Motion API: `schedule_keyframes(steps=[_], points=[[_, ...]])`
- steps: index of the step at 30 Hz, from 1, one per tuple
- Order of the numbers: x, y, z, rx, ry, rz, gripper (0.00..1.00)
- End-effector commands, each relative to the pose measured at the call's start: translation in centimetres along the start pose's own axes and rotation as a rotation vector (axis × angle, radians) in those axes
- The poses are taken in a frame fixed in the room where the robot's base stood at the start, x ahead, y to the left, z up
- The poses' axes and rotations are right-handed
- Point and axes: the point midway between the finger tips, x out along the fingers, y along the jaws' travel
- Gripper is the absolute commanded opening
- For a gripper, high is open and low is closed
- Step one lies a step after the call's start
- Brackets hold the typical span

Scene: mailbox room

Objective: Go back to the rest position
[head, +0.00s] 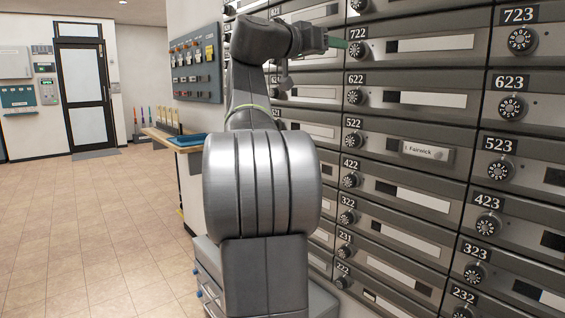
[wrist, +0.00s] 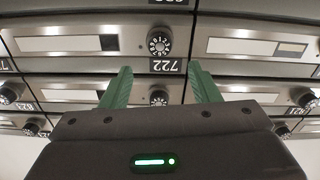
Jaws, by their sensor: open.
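My gripper (head: 337,42) is raised in front of the mailbox wall (head: 432,62) in the head view, beside the 722 label. In the wrist view my gripper (wrist: 159,88) shows two green fingers spread apart with nothing between them. Beyond the fingers, the wrist view shows the 722 plate (wrist: 165,66) upside down and a round dial (wrist: 159,42) next to it. I cannot tell how far the fingertips are from the box fronts. My arm stands bent upward in the middle of the head view and hides part of the mailboxes.
A ledge (head: 160,136) with a blue tray (head: 188,140) juts out left of my arm. A key panel (head: 195,65) hangs on the wall above. Box 522 carries a name plate (head: 425,151). The tiled floor (head: 90,230) at left is clear up to a door (head: 84,90).

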Motion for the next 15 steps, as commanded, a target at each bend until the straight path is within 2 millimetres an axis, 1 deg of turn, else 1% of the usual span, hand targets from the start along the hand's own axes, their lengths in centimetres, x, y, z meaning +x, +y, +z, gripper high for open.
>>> schedule_keyframes(steps=[1,6,12,15], points=[[1.2,0.0,0.0,0.000,-0.002,0.004,0.56],[4.6,0.0,0.0,0.000,-0.001,0.003,0.56],[7.6,0.1,-0.1,0.001,0.000,0.002,0.56],[8.5,0.0,0.0,-0.001,-0.001,0.001,0.56]])
